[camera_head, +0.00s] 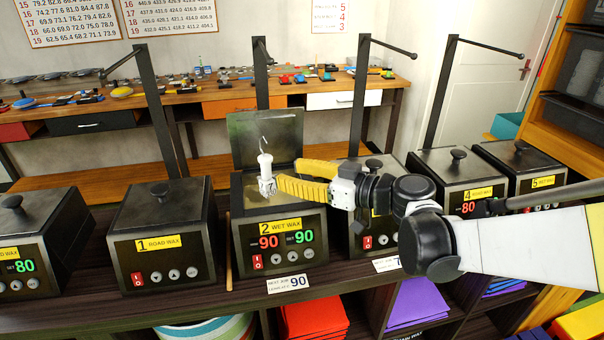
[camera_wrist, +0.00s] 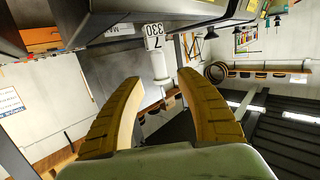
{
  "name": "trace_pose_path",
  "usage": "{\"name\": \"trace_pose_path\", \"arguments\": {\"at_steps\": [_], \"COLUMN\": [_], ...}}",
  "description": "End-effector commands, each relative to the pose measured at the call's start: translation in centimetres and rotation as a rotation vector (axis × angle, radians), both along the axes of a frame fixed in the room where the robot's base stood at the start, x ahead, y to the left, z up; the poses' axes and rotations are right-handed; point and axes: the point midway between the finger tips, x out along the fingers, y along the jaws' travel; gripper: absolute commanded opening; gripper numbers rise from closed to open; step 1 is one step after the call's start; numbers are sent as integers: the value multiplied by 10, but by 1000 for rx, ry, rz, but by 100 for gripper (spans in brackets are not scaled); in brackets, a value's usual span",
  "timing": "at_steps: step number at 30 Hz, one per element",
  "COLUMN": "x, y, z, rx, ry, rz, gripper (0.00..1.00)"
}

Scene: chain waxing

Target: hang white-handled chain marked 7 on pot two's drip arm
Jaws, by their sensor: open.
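The white-handled chain marked 7 (camera_head: 265,168) is upright over the open pot two (camera_head: 280,246), its wire hook up and its tag low. The hook top shows well below the tip of pot two's drip arm (camera_head: 267,54), with a gap between them in the picture. What bears the chain I cannot tell. My gripper (camera_head: 288,175) is open just right of the handle. In the wrist view the white handle (camera_wrist: 161,67) lies between and beyond the open fingertips (camera_wrist: 160,78), with the tag (camera_wrist: 154,37) showing 7 and 330 upside down.
Pot two's dark lid (camera_head: 266,137) stands raised behind the pot. Lidded pot one (camera_head: 162,240) is to the left; pots four (camera_head: 457,180) and five (camera_head: 522,165) are to the right. Other posts with drip arms (camera_head: 387,46) rise behind. A workbench (camera_head: 215,97) runs along the wall.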

Motion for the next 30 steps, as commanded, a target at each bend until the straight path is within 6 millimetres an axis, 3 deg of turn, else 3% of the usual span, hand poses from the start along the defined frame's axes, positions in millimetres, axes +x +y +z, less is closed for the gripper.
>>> {"name": "trace_pose_path", "arguments": {"at_steps": [9, 15, 28, 29, 30], "x": [24, 34, 37, 37, 37], "y": [42, 58, 64, 64, 64], "z": [-8, -10, -11, -11, -11], "rx": [-1, -1, -2, -2, -2], "ry": [2, 2, 3, 3, 3], "rz": [2, 1, -1, -1, -1], "gripper": [43, 43, 43, 39, 27]}}
